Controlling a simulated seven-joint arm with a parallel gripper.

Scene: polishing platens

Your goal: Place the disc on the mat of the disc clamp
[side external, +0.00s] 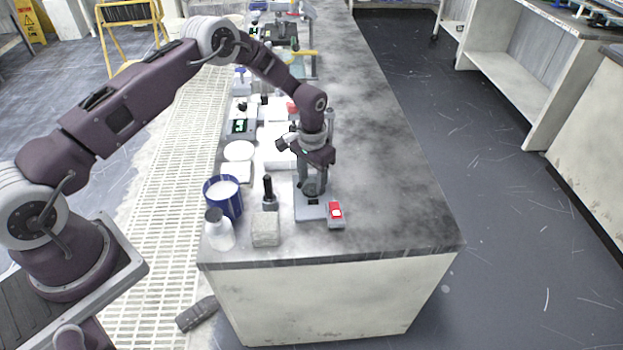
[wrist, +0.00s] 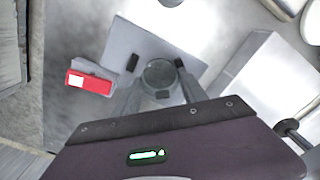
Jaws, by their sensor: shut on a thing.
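My gripper (side external: 312,185) points down over the front part of the bench. In the wrist view my gripper (wrist: 157,70) has its two fingers on either side of a dark grey round disc (wrist: 158,75), shut on it. The disc (side external: 311,188) also shows small and dark between the fingers in the side view. Below it is the pale grey base plate of the disc clamp (wrist: 125,38), also in the side view (side external: 306,212). The mat is not clearly visible; the disc and fingers cover the middle of the plate. I cannot tell whether the disc touches it.
A grey box with a red switch (wrist: 88,80) adjoins the plate, also in the side view (side external: 335,213). Left of the clamp stand a black-handled tool (side external: 268,190), a stone-like block (side external: 266,230), a blue tub (side external: 223,205) and a white bottle (side external: 217,232). The bench's right side is clear.

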